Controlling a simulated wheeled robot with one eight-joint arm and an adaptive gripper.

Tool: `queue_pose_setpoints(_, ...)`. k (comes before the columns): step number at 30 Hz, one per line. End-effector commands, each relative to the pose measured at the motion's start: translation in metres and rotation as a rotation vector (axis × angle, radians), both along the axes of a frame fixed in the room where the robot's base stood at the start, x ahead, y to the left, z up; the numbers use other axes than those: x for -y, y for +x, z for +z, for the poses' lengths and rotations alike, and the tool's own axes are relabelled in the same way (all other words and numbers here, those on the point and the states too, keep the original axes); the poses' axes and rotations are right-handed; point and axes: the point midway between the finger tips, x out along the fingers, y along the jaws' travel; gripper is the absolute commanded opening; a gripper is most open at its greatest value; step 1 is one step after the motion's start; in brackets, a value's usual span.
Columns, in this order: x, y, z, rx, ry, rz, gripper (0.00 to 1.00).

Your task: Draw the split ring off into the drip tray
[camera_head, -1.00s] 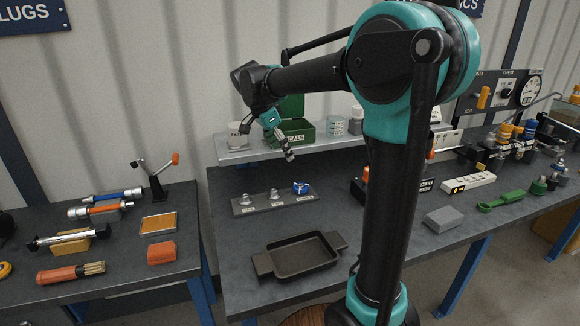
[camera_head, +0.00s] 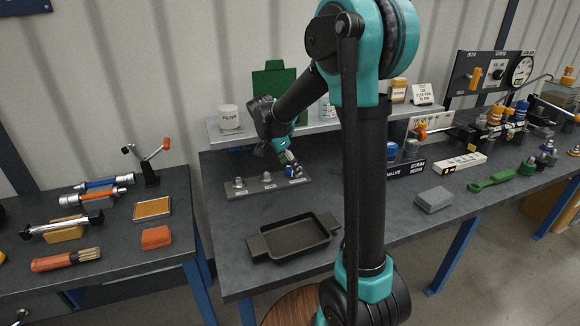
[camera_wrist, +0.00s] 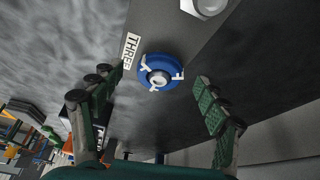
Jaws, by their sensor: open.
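A blue ring (camera_head: 291,171) with white marks sits around a metal fitting at the right end of the grey strip (camera_head: 257,185). The dark drip tray (camera_head: 297,237), with a handle at each end, stands empty in front of the strip.
Two bare metal fittings (camera_head: 239,183) stand on the strip left of the ring. A shelf (camera_head: 225,135) with a white cup (camera_head: 229,117) runs behind. A grey block (camera_head: 434,199) lies to the right. The bench between strip and tray is clear.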

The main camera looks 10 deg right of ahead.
Motion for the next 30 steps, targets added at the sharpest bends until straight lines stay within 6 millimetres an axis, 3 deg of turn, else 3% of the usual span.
queue_pose_setpoints(11,0.0017,0.0008,-0.0051,0.0,0.0,0.0,0.75)
queue_pose_setpoints(24,0.0017,0.0008,-0.0048,0.0,0.0,0.0,0.23)
queue_pose_setpoints(25,0.0018,0.0007,-0.0048,0.0,0.0,0.0,0.46)
queue_pose_setpoints(30,0.0016,0.0008,-0.0049,0.0,0.0,0.0,0.25)
